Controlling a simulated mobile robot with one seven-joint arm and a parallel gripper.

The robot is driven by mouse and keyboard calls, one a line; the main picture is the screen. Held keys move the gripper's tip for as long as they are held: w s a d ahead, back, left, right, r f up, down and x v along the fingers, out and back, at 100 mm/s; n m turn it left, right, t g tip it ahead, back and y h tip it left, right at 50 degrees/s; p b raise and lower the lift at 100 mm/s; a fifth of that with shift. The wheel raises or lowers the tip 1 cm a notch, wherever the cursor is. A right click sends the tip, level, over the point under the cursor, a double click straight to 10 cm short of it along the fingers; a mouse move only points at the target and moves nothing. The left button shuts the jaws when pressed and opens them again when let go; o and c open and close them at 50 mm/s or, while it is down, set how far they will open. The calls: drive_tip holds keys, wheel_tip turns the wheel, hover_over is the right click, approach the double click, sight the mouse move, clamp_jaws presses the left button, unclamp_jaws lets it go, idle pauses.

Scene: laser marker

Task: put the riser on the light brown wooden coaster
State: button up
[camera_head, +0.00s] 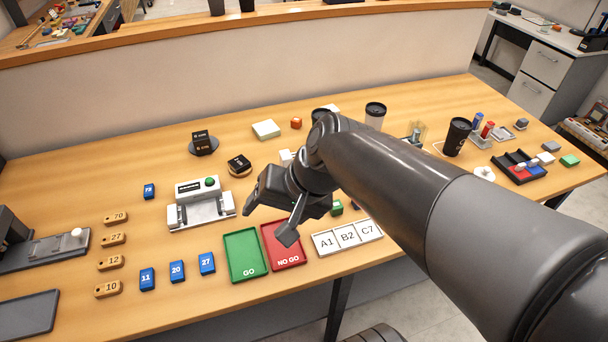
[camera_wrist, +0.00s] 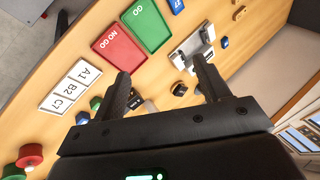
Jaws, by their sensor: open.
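A black block with gold markings (camera_head: 239,162) sits on a round light brown wooden coaster (camera_head: 240,173) in the head view, behind and right of the white fixture. A second black block (camera_head: 201,136) stands on a dark round coaster (camera_head: 204,149) farther back. Both blocks look alike, and I cannot tell from looks alone which is the riser. My gripper (camera_head: 268,221) is open above the table, nearer than the blocks, over the trays' back edges. In the wrist view my gripper (camera_wrist: 161,72) has nothing between its fingers. A small black-and-brown item (camera_wrist: 179,89) shows beyond them.
A white fixture (camera_head: 201,211) stands left of my gripper. Green GO (camera_head: 245,256) and red NO GO (camera_head: 284,247) trays lie in front, beside a labelled A1/B2/C7 tray (camera_head: 346,236). Black-lidded cups (camera_head: 375,115) stand behind my arm, which hides part of the table.

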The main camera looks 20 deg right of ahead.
drive_tip(key=s+d+r+n+t+h, duration=0.1)
drive_tip(key=s+d+r+n+h, duration=0.2)
drive_tip(key=d, duration=0.4)
drive_tip(key=shift+n+t+h, duration=0.4)
drive_tip(key=shift+h, duration=0.4)
